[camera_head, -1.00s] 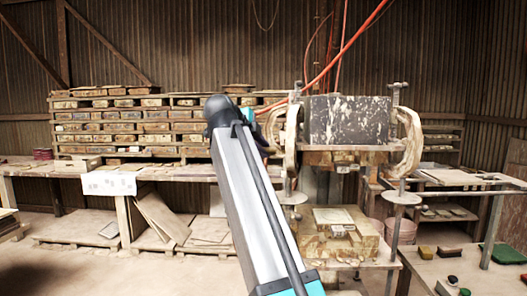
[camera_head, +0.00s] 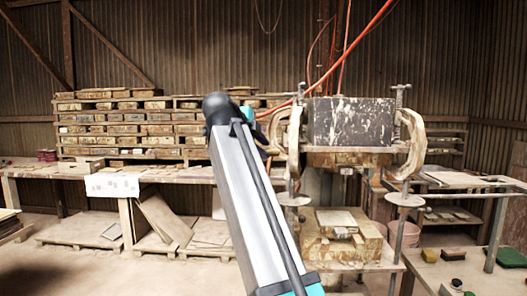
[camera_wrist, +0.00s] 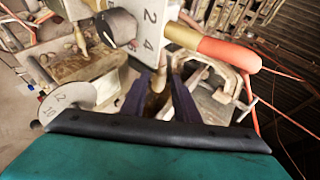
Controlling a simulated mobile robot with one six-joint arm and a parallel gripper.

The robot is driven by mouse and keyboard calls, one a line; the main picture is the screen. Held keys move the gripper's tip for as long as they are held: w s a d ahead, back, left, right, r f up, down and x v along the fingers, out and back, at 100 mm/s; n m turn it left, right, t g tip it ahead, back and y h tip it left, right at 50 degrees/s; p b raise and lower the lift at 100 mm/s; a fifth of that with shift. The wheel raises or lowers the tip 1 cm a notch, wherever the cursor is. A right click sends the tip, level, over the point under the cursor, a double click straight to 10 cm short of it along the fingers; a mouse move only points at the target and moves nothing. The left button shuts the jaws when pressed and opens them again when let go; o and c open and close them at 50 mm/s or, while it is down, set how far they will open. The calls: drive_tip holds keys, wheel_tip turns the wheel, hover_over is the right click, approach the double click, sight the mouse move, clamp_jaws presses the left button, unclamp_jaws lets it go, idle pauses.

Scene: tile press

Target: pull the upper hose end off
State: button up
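In the wrist view a thick red-orange hose end (camera_wrist: 230,53) sits on a pale fitting (camera_wrist: 182,36) at the side of a whitish block (camera_wrist: 146,30) marked with numbers. It looks attached. My gripper (camera_wrist: 160,95) shows two dark purple fingers spread apart below the block, with a gap between them. A pale, narrow part shows in that gap, and I cannot tell whether it lies between the fingers or beyond them. The hose end is up and to the right of the fingers, apart from them. In the head view my arm hides the gripper and the hose end; the red hose (camera_head: 348,46) runs down toward them.
The press with its dark speckled block (camera_head: 352,122) stands right of my arm, with pale curved side pieces. A bench (camera_head: 170,174) and stacked tile racks (camera_head: 135,130) are behind. A low table (camera_head: 465,272) is at the lower right. Open floor lies at the left.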

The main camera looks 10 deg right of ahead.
drive_tip(key=b+v, duration=0.2)
drive_tip(key=v, duration=1)
drive_tip(key=shift+a, duration=0.15)
